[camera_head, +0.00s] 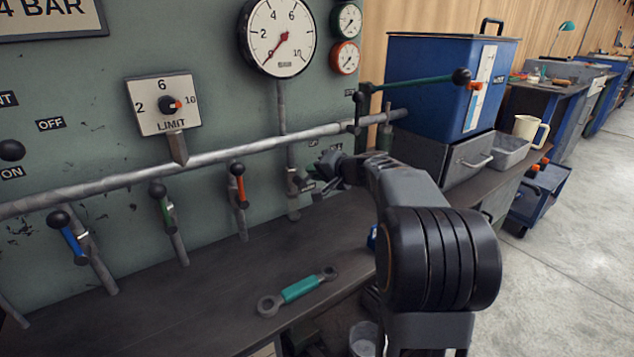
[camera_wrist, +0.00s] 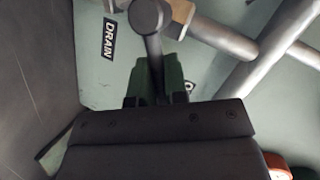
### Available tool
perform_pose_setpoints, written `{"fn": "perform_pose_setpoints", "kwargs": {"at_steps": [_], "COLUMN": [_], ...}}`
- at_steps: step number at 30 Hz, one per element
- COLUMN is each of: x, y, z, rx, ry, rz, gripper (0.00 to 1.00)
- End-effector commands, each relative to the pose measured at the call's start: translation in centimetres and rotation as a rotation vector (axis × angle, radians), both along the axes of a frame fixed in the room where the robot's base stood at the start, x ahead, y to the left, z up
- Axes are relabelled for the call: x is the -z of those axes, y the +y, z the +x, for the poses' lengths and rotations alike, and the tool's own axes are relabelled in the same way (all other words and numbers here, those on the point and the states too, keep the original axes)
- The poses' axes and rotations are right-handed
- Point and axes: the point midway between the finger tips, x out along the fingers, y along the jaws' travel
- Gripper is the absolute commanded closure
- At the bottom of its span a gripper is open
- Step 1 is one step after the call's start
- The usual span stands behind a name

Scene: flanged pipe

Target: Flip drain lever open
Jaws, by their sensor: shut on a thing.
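The drain lever (camera_wrist: 155,62) is a dark bar running down from a rounded grey end at the top of the wrist view. It sits beside the "DRAIN" label (camera_wrist: 109,38) on the green panel. My gripper (camera_wrist: 157,90) is shut on the lever, with its two fingers on either side of the bar. In the head view my gripper (camera_head: 334,166) is against the panel at the right end, below the long horizontal pipe (camera_head: 230,152). There the lever is mostly hidden by the gripper and arm.
Levers with blue (camera_head: 72,240), green (camera_head: 166,208) and orange (camera_head: 240,187) grips hang left of my gripper. A teal-handled wrench (camera_head: 298,289) lies on the dark bench (camera_head: 200,310).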

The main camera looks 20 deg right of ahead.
Motion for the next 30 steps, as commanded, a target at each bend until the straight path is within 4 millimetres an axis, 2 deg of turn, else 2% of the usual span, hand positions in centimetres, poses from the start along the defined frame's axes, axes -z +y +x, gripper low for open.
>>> {"fn": "perform_pose_setpoints", "kwargs": {"at_steps": [10, 26, 27, 30], "x": [-0.52, -0.70, -0.70, -0.70], "y": [0.41, 0.49, 0.49, 0.48], "z": [0.00, 0.00, 0.00, 0.00], "rx": [-0.001, -0.003, -0.002, -0.002], "ry": [-0.026, -0.030, -0.029, -0.029], "rz": [-0.130, -0.152, -0.151, -0.151], "gripper": [1.00, 1.00, 0.84, 0.74]}}
